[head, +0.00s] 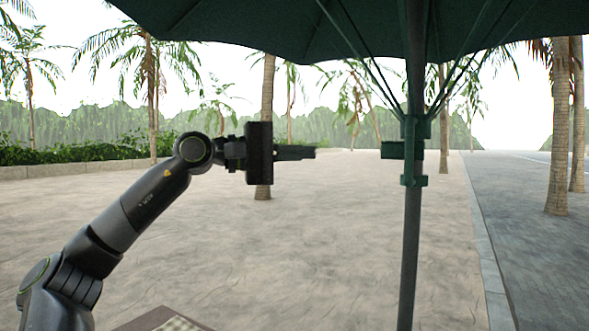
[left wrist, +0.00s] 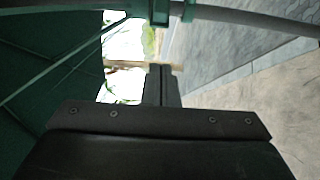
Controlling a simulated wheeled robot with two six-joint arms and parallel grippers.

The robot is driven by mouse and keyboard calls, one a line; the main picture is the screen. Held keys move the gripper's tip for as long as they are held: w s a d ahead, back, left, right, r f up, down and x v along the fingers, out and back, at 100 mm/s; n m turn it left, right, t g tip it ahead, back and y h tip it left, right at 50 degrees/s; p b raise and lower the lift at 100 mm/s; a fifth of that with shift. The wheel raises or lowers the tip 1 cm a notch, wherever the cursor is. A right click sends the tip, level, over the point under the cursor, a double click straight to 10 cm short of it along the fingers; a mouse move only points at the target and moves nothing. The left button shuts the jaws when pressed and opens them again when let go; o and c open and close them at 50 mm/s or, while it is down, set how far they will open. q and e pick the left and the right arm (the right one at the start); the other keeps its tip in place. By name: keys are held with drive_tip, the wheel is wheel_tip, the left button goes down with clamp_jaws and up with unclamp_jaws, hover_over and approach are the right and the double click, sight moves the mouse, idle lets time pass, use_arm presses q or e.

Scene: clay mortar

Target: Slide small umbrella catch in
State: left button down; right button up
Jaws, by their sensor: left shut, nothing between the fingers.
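A dark green umbrella (head: 290,35) stands open on a grey pole (head: 411,240). A green runner collar (head: 414,150) sits around the pole below the struts. The small green catch (head: 392,150) sticks out from the collar's left side. My left gripper (head: 312,153) is shut and empty. It points right toward the catch at about the same height, with a visible gap between them. In the left wrist view its fingers (left wrist: 160,82) point up toward the catch (left wrist: 159,12), which shows at the top edge beside the pole (left wrist: 250,25). My right gripper is out of view.
Thin struts (head: 375,75) slant from the collar up to the canopy. A brown box-like edge with a checked top (head: 170,320) shows at the bottom left. The paved ground is open, with palm trunks (head: 267,110) and a hedge (head: 85,150) behind.

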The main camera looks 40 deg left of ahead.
use_arm(q)
drive_tip(key=shift+s+a, duration=0.3)
drive_tip(key=shift+s, duration=0.2)
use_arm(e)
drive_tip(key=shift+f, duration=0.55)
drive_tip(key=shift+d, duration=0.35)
